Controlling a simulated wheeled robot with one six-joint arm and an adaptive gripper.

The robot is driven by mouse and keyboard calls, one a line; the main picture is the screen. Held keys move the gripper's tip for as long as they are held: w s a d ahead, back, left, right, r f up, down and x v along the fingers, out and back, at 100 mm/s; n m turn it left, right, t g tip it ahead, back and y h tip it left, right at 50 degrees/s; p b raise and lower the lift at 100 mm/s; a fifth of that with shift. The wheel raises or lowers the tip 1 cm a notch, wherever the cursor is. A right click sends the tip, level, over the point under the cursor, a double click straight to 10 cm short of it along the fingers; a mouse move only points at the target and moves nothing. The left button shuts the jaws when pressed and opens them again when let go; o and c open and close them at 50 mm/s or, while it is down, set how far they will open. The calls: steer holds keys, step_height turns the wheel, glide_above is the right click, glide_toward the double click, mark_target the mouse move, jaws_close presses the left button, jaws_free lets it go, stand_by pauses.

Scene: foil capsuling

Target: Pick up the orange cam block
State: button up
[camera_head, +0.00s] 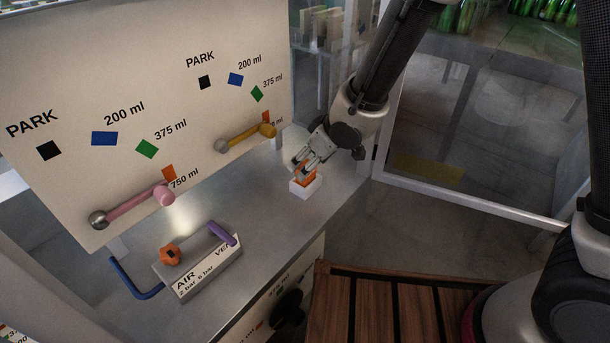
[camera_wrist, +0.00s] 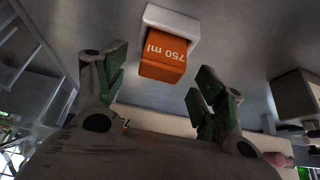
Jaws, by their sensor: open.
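The orange cam block (camera_wrist: 165,62) is marked "750 ml" and sits in a white holder (camera_wrist: 172,17) on the metal counter. In the head view the block (camera_head: 304,180) shows partly, in its white holder (camera_head: 306,190), with my gripper above and in front of it. My gripper (camera_head: 299,169) is open and empty, coming down from the upper right. In the wrist view the block lies ahead of my open fingers (camera_wrist: 157,80), roughly centred between them. I see no finger touching it.
A panel (camera_head: 150,80) stands behind the counter (camera_head: 262,225), with a pink lever (camera_head: 132,206) and a yellow lever (camera_head: 246,138). An AIR/VENT box (camera_head: 205,272) with an orange knob and purple handle stands at the front left. The counter between box and holder is clear.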

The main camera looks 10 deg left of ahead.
steer(key=x, duration=0.2)
steer(key=shift+w+a+f, duration=0.1)
steer(key=shift+a+f, duration=0.05)
steer(key=shift+f, duration=0.15)
steer(key=c, duration=1.2)
steer(key=shift+r, duration=0.1)
